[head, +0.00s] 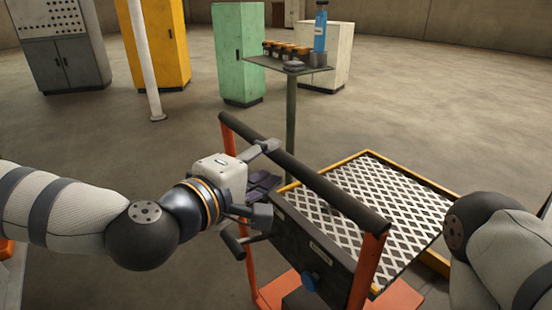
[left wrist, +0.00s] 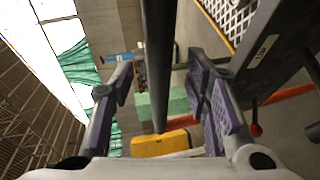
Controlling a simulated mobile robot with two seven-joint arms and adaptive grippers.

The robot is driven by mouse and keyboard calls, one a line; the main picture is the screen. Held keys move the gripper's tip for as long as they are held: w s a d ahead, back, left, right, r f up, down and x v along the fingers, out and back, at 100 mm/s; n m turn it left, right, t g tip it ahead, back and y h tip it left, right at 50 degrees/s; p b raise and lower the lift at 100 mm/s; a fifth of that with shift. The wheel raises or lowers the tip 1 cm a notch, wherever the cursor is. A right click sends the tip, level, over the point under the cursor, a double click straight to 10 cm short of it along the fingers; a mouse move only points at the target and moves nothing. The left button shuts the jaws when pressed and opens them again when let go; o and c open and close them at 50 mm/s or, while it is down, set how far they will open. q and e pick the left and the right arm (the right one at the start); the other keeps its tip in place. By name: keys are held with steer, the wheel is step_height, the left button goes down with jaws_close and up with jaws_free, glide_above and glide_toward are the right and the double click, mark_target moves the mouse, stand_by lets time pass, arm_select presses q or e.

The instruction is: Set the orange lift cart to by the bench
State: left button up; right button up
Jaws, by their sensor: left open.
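The orange lift cart (head: 366,268) stands in front of me in the head view. It has orange uprights, a dark push bar (head: 318,185) across their tops, and a platform with a white lattice top (head: 390,205). My left gripper (head: 265,182) is at the bar's left half, its fingers spread. In the left wrist view the dark bar (left wrist: 158,60) runs between the open fingers of the left gripper (left wrist: 160,85), with a gap on both sides; I see no clear contact. My right arm reaches in from the right, its gripper out of view. I cannot make out a bench.
A small stand (head: 290,66) with a blue bottle (head: 320,30) and several small jars rises behind the cart. Green (head: 238,55), yellow (head: 160,40) and grey (head: 68,62) cabinets and a white post (head: 145,60) stand farther back.

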mark_target(276, 158)
arm_select(q)
steer(key=x, duration=0.4)
steer(key=shift+w+d, duration=0.2)
steer(key=shift+w, duration=0.05)
jaws_close()
arm_select(e)
steer(key=shift+s+f, duration=0.25)
steer(key=shift+s, duration=0.05)
arm_select(q)
steer(key=shift+d, duration=0.1)
arm_select(e)
steer(key=shift+a, duration=0.1)
